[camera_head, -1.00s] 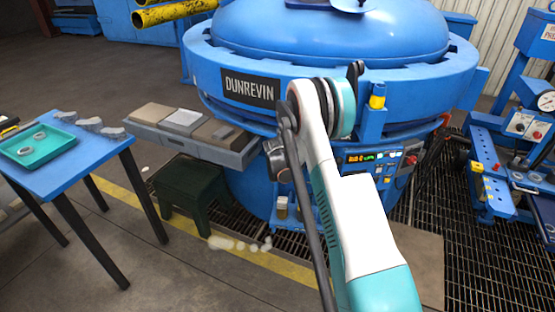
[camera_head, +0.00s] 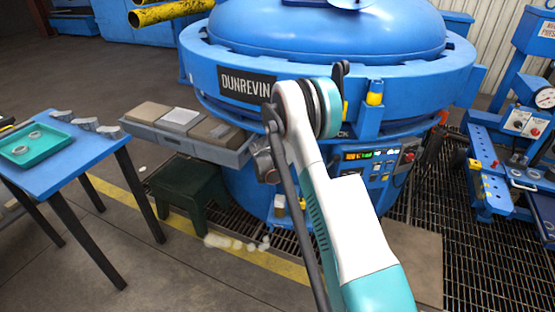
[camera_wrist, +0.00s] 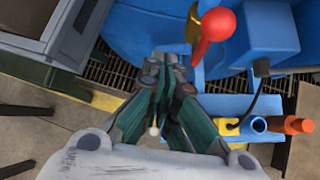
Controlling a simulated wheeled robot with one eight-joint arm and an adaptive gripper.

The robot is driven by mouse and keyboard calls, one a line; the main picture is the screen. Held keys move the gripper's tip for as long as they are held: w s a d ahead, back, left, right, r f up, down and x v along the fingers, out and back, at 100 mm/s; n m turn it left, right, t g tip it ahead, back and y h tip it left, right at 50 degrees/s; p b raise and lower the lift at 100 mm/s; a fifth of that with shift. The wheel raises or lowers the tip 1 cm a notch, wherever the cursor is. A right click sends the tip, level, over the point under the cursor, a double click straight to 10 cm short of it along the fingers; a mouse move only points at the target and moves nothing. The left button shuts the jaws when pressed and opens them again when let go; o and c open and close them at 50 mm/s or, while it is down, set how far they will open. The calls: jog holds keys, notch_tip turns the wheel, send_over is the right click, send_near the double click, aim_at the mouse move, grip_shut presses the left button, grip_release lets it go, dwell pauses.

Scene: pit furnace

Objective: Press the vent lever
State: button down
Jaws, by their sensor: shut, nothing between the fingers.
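In the wrist view a lever with a red ball knob (camera_wrist: 219,23) stands close to the blue furnace, just beyond and right of my gripper (camera_wrist: 165,62). Its shaft runs down and left from the ball, beside a yellow part. My gripper's dark green fingers are together and empty; they appear apart from the knob, though depth is hard to judge. In the head view the blue furnace (camera_head: 215,85) bears a DUNREVIN sign. My arm hides the gripper and the lever there.
A lit control panel (camera_head: 365,156) is on the furnace front. A dark green step stool (camera_head: 190,187) stands left of it, below a grey tray (camera_head: 235,148) of blocks. A blue table (camera_head: 75,165) is at left. In the wrist view, orange and yellow fittings (camera_wrist: 297,125) sit at lower right.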

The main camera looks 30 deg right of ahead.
jog(key=s+r+p, duration=0.2)
jog(key=s+p, duration=0.1)
jog(key=s, duration=0.6)
jog(key=shift+s+r+p, duration=0.25)
jog(key=shift+s+p, duration=0.05)
jog(key=shift+s, duration=0.1)
jog(key=s+a+r+m+y, duration=0.1)
jog(key=s+a+r+m, duration=0.3)
jog(key=r, duration=0.4)
jog(key=s+a+r+m+y, duration=0.1)
jog(key=s+a+r+m, duration=0.35)
jog(key=r, duration=0.45)
jog(key=s+a+r+m, duration=0.4)
jog(key=r, duration=0.4)
jog(key=s+a+r+m+y, duration=0.1)
jog(key=s+a+m, duration=0.2)
jog(key=s, duration=0.5)
jog(key=s+a+r+m+y, duration=0.1)
jog(key=s+a+r+m, duration=0.1)
jog(key=s+m, duration=0.4)
jog(key=s+a+r+m+y, duration=0.1)
jog(key=s+a+m, duration=0.3)
jog(key=s, duration=0.8)
jog(key=shift+a+r+m, duration=0.35)
jog(key=shift+r, duration=0.1)
